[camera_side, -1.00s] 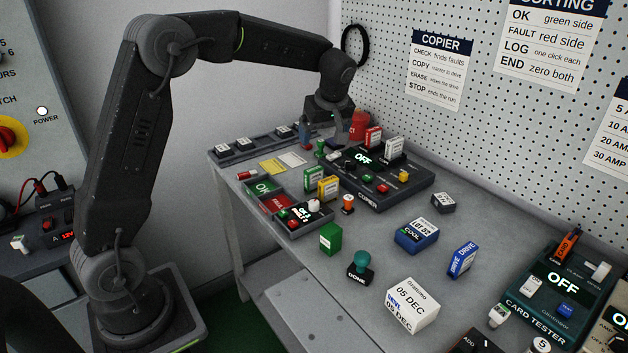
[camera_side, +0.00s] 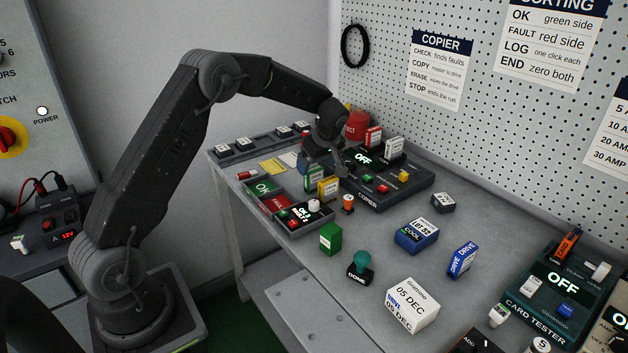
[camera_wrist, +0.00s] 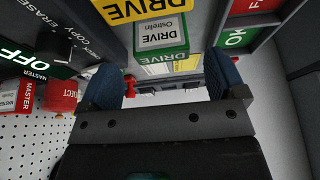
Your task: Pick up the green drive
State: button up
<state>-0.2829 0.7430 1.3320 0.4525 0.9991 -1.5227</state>
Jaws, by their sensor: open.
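The green drive (camera_side: 314,179) stands upright on the bench just behind the yellow drive (camera_side: 327,188). In the wrist view, the green drive (camera_wrist: 161,36) shows its white label reading DRIVE, with the yellow drive (camera_wrist: 142,12) beside it at the top edge. My gripper (camera_side: 322,168) is open and low, right at the green drive's upper part and partly in front of the copier. In the wrist view, my gripper's (camera_wrist: 163,80) two blue fingers are spread apart, and the green drive lies ahead of the gap between them. I cannot tell whether they touch it.
The copier (camera_side: 410,187) stands close on the right. A tray with green OK and red FAULT sections (camera_side: 262,188) is at the left. The middle bench has free room.

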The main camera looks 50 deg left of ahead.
aim_at(314, 169)
jog(key=x, duration=0.5)
jog(key=shift+s+d, duration=0.1)
jog(key=shift+s, duration=0.05)
jog(key=c, duration=1)
